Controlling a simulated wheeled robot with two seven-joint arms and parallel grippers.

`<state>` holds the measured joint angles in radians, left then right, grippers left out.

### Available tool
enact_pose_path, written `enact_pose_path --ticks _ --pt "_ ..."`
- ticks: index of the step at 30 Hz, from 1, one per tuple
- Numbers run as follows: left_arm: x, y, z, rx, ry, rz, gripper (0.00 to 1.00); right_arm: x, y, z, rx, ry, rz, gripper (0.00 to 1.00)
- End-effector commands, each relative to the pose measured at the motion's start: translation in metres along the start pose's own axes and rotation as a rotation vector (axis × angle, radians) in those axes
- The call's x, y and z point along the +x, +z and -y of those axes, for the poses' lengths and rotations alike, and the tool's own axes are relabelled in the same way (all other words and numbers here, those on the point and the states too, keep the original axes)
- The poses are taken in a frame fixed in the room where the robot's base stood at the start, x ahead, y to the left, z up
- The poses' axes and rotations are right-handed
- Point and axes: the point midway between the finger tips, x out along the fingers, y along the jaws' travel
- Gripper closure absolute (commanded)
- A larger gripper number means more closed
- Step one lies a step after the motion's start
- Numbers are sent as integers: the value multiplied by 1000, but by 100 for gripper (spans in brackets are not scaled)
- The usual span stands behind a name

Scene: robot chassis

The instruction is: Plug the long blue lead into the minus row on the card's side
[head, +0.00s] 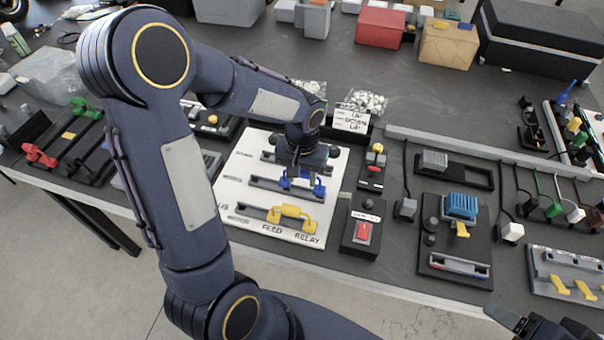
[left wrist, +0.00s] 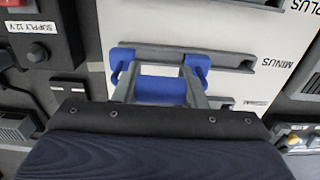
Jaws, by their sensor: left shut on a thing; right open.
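The white board (head: 232,190) carries rows of grey slotted bars and a FEED RELAY label. My left gripper (head: 303,168) is over the board, shut on the blue lead (head: 290,184). In the left wrist view the blue lead (left wrist: 160,92) has its bar between my fingers (left wrist: 160,70), with a blue end on each side. It overlaps the slotted bar beside the MINUS label (left wrist: 272,64); I cannot tell whether its ends are seated. A yellow lead (head: 291,211) sits in the lowest row. The card (head: 352,118) reads UP, DOWN, UP. My right gripper (head: 512,320) is open, partly cut off.
A red switch box (head: 362,232) stands right of the board, with a blue-topped module (head: 460,207) beyond. A track with red and green clips (head: 72,140) lies left. Boxes, including a red one (head: 380,25), stand at the back. The bench behind the card is mostly clear.

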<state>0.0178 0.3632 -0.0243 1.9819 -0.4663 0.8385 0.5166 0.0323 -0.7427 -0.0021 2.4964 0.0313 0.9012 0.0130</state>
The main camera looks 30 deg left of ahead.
Motion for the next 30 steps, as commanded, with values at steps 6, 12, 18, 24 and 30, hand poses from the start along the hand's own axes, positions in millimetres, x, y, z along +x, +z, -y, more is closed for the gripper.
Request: enact_pose_path --ticks 6,12,18,24,30 --pt "7 0 0 0 0 0 85 5 3 -2 0 0 0 37" --pt "12 0 0 0 0 0 85 9 4 -4 0 0 0 37" --pt "17 0 0 0 0 0 85 12 6 -6 0 0 0 37" --pt "22 0 0 1 0 1 85 16 8 -7 0 0 0 37" --pt "26 0 0 0 0 1 60 18 9 -8 0 0 0 37"
